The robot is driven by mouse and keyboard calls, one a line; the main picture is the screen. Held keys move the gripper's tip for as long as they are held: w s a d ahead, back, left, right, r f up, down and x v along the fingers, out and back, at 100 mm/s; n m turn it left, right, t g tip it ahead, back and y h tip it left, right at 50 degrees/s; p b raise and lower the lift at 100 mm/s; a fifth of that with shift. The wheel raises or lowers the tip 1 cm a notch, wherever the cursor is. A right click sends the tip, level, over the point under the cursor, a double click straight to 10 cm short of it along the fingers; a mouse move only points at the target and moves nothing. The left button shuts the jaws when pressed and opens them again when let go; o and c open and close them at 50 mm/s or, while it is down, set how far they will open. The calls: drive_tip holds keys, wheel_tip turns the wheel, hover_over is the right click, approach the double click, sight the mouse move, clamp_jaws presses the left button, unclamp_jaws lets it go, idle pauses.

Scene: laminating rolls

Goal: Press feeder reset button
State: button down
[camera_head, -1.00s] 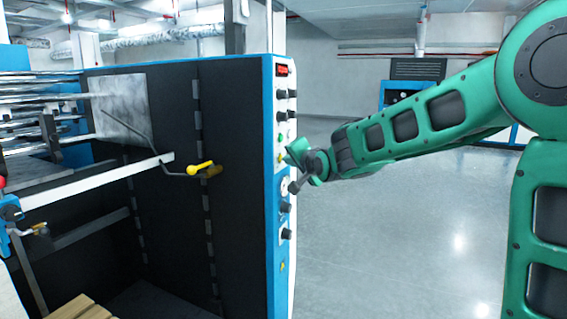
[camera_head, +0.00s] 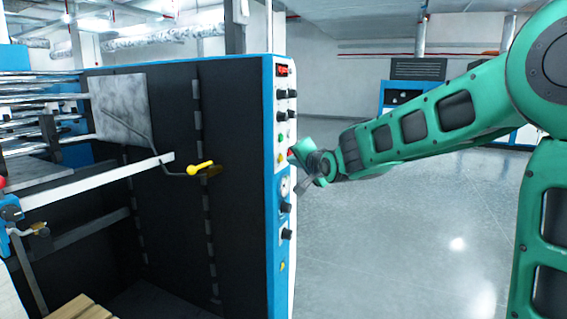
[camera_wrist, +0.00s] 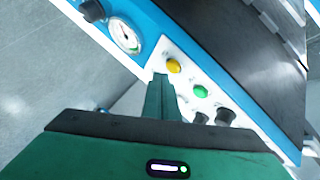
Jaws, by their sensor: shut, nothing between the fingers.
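The machine's control panel (camera_head: 281,125) is a narrow white and blue strip on its right edge. It carries a green button (camera_head: 281,137) and a yellow button (camera_head: 280,157); both show in the wrist view, green (camera_wrist: 200,91) and yellow (camera_wrist: 174,66). I cannot read which one is the feeder reset. My gripper (camera_head: 295,157) is shut and empty, just right of the panel at about the yellow button's height. In the wrist view its fingers (camera_wrist: 160,85) point at the panel beside the yellow button, seemingly apart from it.
A gauge (camera_wrist: 125,35) sits on the panel, with black knobs (camera_wrist: 225,117) close to the green button. A red display (camera_head: 283,70) is at the panel's top. A yellow-handled lever (camera_head: 200,168) sticks out of the machine's dark side. Open floor (camera_head: 400,230) lies to the right.

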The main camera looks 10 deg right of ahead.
drive_tip(key=s+d, duration=0.1)
drive_tip(key=d, duration=0.1)
drive_tip(key=s+d, duration=0.2)
idle(0.6)
drive_tip(key=shift+d, duration=0.1)
idle(0.3)
drive_tip(key=s+d+f+n+g+h, duration=0.1)
drive_tip(key=s+d+f+g, duration=0.2)
drive_tip(key=s+d+f, duration=0.3)
drive_tip(key=s+d+f+g+h, duration=0.25)
drive_tip(key=s+d, duration=0.25)
drive_tip(key=s, duration=0.4)
drive_tip(key=s+d+f+n+g+h, duration=0.1)
drive_tip(key=s+d+f+g, duration=0.2)
drive_tip(key=s+d+f, duration=0.3)
drive_tip(key=s+f+g+y, duration=0.1)
drive_tip(key=s+f+g, duration=0.1)
drive_tip(key=s, duration=1.1)
drive_tip(key=s+f+n+g+y, duration=0.1)
drive_tip(key=s+f+g, duration=0.2)
drive_tip(key=s, duration=1)
drive_tip(key=shift+s+f+g, duration=0.25)
drive_tip(key=shift+s+g, duration=0.1)
drive_tip(key=shift+g, duration=0.6)
